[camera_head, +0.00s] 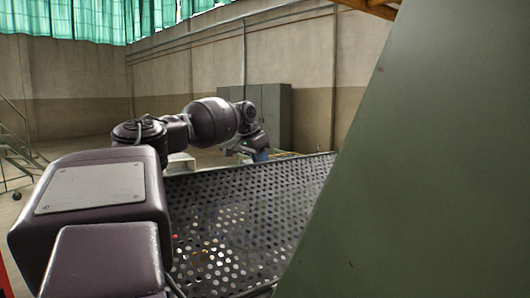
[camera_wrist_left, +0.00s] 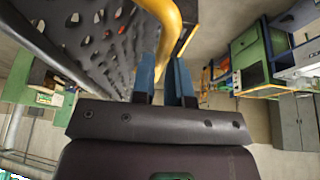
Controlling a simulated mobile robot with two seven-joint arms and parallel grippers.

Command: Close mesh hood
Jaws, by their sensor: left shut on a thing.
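The mesh hood (camera_head: 240,215) is a dark perforated panel in the head view, tilted, at the centre. In the left wrist view the perforated panel (camera_wrist_left: 88,38) fills the upper left, with a yellow curved handle (camera_wrist_left: 170,22) beside it. My left gripper (camera_wrist_left: 164,78) has two blue fingers shut on the yellow handle. In the head view my left arm reaches over beyond the hood, and the gripper (camera_head: 261,155) shows only partly behind its top edge. My right gripper is not in view.
A large green panel (camera_head: 430,160) blocks the right side of the head view. Grey cabinets (camera_head: 270,112) stand by the back wall, and metal stairs (camera_head: 18,145) are at the far left. The left wrist view shows a green cabinet (camera_wrist_left: 248,46) at the right.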

